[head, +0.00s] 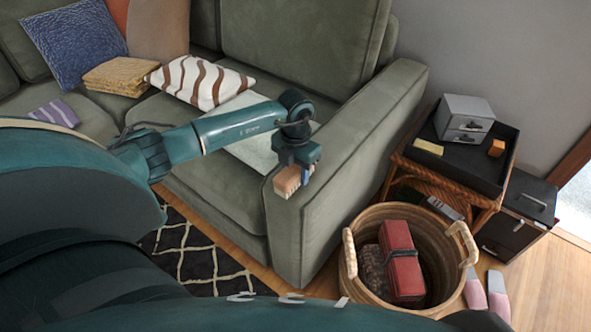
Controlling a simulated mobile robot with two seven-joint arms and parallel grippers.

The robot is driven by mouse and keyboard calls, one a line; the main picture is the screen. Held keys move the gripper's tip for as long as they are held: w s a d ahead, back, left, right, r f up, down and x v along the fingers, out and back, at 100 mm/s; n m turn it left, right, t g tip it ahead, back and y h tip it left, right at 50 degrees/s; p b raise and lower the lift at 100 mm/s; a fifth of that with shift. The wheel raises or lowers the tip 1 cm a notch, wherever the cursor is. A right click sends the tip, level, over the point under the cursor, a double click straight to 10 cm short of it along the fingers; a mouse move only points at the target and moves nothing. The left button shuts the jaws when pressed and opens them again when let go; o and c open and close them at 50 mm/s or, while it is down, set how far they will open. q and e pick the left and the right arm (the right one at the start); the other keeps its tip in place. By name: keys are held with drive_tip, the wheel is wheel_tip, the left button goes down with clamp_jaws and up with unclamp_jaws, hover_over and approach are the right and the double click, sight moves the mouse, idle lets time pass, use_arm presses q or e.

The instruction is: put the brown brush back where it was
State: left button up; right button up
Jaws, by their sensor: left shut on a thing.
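My left gripper (305,174) is shut on the brown brush (287,182), a small block with a tan-brown body and a paler lower edge. In the head view, gripper and brush show in front of the rounded front of the green sofa's right armrest (345,160). The fingers hide part of the brush. I cannot tell whether the brush touches the armrest or hangs clear of it. My right gripper is not in view.
A wicker basket (352,262) with a red case (401,262) stands right of the sofa. A black tray (480,168) on a wicker side table holds a grey drawer box (464,118), a yellow block (428,147) and an orange block (496,147). Pink slippers (498,293) lie on the floor.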

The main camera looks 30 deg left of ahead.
use_arm(q)
drive_tip(key=o, duration=0.7)
drive_tip(key=shift+f, duration=0.1)
drive_tip(key=shift+o, duration=1.2)
